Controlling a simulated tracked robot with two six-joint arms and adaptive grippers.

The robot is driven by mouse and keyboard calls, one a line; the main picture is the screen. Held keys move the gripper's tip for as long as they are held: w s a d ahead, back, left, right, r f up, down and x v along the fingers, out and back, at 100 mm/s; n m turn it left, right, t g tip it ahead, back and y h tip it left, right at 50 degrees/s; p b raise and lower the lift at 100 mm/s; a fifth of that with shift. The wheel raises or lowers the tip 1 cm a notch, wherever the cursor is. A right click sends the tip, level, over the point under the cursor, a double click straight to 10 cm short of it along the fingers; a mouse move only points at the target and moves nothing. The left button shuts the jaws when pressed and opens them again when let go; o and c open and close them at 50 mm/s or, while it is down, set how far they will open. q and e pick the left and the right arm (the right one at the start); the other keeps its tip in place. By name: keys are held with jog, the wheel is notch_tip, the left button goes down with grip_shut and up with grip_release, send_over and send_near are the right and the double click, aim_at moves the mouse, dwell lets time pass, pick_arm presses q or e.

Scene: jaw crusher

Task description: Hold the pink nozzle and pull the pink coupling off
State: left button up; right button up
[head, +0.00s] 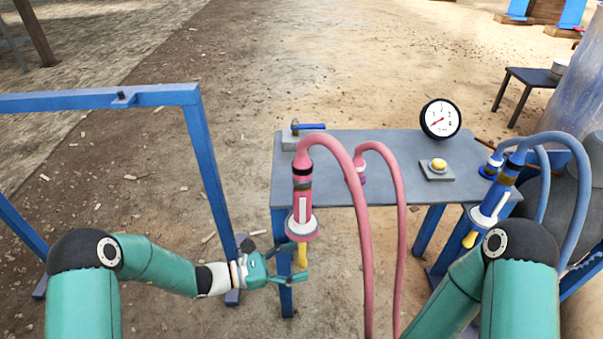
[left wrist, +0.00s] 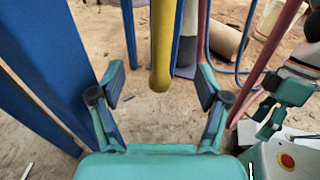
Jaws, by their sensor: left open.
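The pink nozzle (head: 302,208) hangs upright at the front left of the grey table, with a pale collar and a yellow tip (head: 303,256) pointing down. The pink coupling (head: 302,168) sits on its top end, and a pink hose arches from it. My left gripper (head: 296,262) is open and empty at the yellow tip's height. In the left wrist view the yellow tip (left wrist: 163,50) shows between the spread fingers (left wrist: 160,85); I cannot tell its exact depth. My right gripper (left wrist: 280,102) shows partly in the left wrist view, its opening unclear; the head view hides it.
A blue nozzle (head: 490,203) is at the right. A blue frame (head: 210,165) stands close to my left forearm.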

pick_arm(q)
jog(key=shift+w+d, duration=0.15)
jog(key=shift+d, duration=0.3)
grip_shut()
dwell(1.1)
